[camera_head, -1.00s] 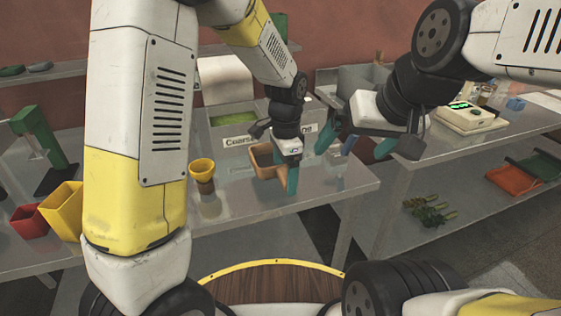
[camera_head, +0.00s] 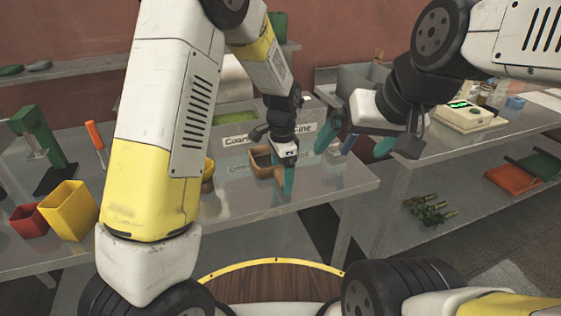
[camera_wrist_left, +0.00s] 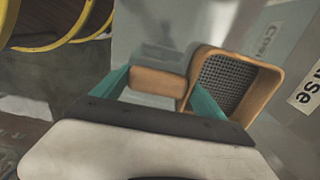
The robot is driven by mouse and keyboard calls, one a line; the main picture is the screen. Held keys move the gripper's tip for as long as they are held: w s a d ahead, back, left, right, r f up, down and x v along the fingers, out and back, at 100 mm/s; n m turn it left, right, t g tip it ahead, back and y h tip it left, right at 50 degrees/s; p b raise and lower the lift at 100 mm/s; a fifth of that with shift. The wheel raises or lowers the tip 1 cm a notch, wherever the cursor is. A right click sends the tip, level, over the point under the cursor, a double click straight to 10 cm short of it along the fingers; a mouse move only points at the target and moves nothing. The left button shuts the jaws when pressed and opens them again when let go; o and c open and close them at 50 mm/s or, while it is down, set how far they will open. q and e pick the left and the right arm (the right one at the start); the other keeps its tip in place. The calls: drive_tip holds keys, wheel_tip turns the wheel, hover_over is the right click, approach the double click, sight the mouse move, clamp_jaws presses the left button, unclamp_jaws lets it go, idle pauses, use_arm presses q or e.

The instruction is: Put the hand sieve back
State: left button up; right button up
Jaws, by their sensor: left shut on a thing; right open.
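The hand sieve (camera_head: 261,163) has a square wooden frame and a short wooden handle. My left gripper (camera_head: 284,178) is shut on the handle, over the grey table in front of the labelled bins. In the left wrist view the sieve's frame (camera_wrist_left: 249,103) and dark mesh lie to the right of the teal fingers (camera_wrist_left: 160,88), with the handle between them. I cannot tell whether the sieve touches the table. My right gripper (camera_head: 366,147) is open and empty, to the right of the left one.
A "Coarse" label (camera_head: 238,141) and a partly hidden "Fine" label are just behind the sieve. A yellow container (camera_head: 70,211), red container (camera_head: 29,221) and green stand (camera_head: 38,145) are at left. A scale (camera_head: 468,117) sits on the right table (camera_head: 425,150).

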use_arm(q)
drive_tip(key=o, duration=1.6)
drive_tip(key=shift+c, duration=0.2)
drive_tip(key=s+a+r+n+t+h, duration=0.1)
drive_tip(key=s+a+r+n, duration=0.15)
drive_tip(key=r, duration=0.65)
drive_tip(key=s+a+r+n, duration=0.1)
drive_tip(key=a+r, duration=0.2)
drive_tip(key=r, duration=0.6)
drive_tip(key=s+a+r+n+t, duration=0.2)
drive_tip(key=s+a+n, duration=0.3)
drive_tip(key=s, duration=0.3)
drive_tip(key=s+a+r+n+t+h, duration=0.1)
drive_tip(key=s+a+r+n+t, duration=0.2)
drive_tip(key=s, duration=0.6)
drive_tip(key=shift+a+n, duration=1.15)
drive_tip(key=shift+a, duration=0.15)
